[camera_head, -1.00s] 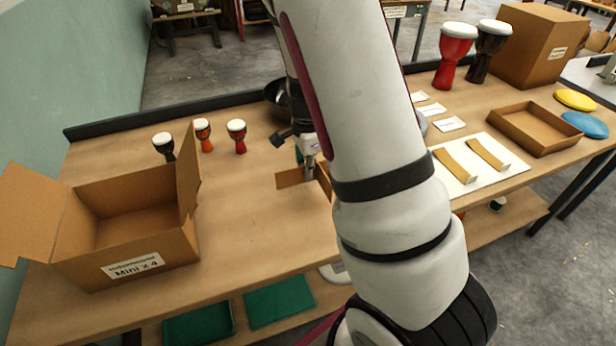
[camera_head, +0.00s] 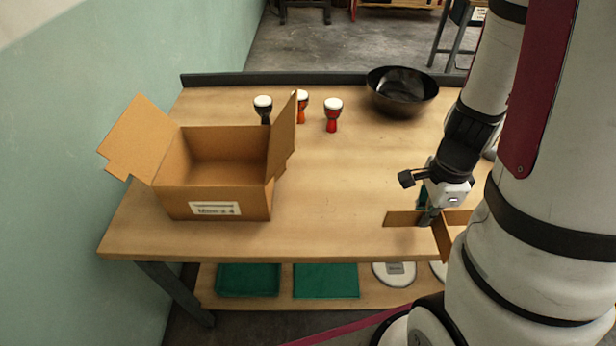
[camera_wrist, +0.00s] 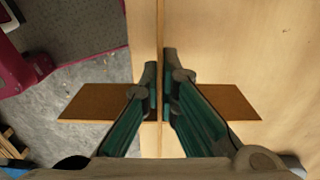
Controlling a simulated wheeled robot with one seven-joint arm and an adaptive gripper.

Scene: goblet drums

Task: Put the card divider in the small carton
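The small carton (camera_head: 215,203) is an open brown box with raised flaps and a white label, on the left of the table in the head view. The card divider (camera_head: 403,218) is a cross of brown card panels at the table's front edge, right of the carton. It also shows in the wrist view (camera_wrist: 92,101), with wings to both sides. My gripper (camera_head: 428,217) points down on the divider. In the wrist view its fingers (camera_wrist: 160,98) are closed on the thin middle panel. My arm hides the divider's right part in the head view.
Three small goblet drums, black (camera_head: 263,108), orange (camera_head: 302,105) and red (camera_head: 333,115), stand behind the carton. A black bowl (camera_head: 402,92) sits at the back. The tabletop (camera_head: 335,185) between carton and divider is clear. Green trays (camera_head: 248,280) lie on the lower shelf.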

